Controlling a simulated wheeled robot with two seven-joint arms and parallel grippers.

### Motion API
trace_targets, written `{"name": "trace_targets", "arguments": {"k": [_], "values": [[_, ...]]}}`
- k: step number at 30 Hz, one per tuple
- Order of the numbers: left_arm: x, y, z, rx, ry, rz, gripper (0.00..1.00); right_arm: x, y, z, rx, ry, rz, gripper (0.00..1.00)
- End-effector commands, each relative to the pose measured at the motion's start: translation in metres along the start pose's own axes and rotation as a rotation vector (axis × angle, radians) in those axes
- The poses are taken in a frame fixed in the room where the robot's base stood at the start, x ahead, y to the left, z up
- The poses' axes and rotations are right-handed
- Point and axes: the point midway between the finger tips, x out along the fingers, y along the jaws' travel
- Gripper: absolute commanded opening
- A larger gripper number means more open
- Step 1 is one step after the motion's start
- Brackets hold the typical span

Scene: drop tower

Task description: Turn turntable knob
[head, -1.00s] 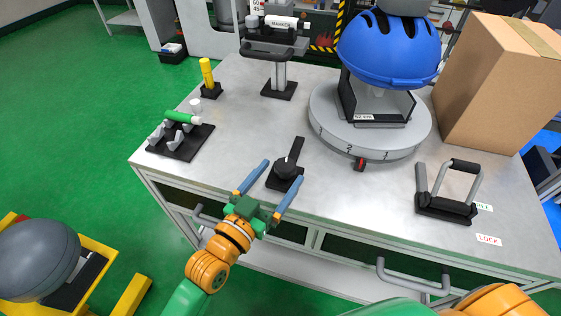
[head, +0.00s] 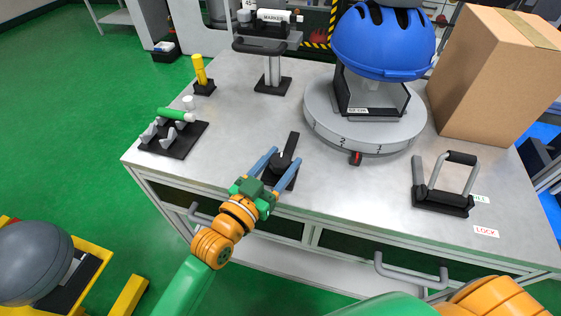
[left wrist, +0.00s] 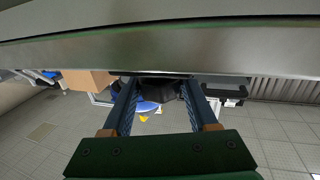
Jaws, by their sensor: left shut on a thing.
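The black knob (head: 281,160) with its long pointer bar stands on a dark base at the table's front middle, the bar pointing away and slightly right. My left gripper (head: 280,157) is shut on the knob, one blue finger on each side. The dark knob (left wrist: 161,87) also shows between the fingers in the left wrist view. The round grey turntable (head: 325,125) stands behind and right, with digits on its rim and a red pointer (head: 356,157) at its front. It bears a black stand (head: 372,105) and a blue helmet (head: 384,45). My right gripper is out of view.
A black rack (head: 172,140) with a green marker (head: 175,114) is at left, near a yellow cylinder (head: 199,70). A cardboard box (head: 490,80) stands at back right.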

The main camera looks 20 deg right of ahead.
Motion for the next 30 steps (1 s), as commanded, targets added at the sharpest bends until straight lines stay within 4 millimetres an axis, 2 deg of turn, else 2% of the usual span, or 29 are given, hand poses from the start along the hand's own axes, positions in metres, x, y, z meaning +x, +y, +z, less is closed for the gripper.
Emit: {"name": "trace_targets", "arguments": {"k": [6,18,19,21,22,30], "values": [[0.0,-0.001,0.004,0.006,0.002,0.097,0.03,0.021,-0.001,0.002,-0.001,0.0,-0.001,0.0],[0.0,0.0,0.001,-0.001,-0.003,0.121,0.03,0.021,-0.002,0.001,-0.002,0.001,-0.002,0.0],[0.0,0.0,0.001,-0.001,-0.003,0.121,0.64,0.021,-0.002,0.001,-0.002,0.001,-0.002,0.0],[0.0,0.0,0.001,0.0,-0.003,0.121,0.83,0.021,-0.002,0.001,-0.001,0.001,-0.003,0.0],[0.0,0.0,0.001,0.0,-0.002,0.12,0.89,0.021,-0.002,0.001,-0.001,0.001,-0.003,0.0],[-0.001,0.0,0.0,0.0,-0.001,0.12,0.89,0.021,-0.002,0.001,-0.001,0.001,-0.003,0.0]]}}
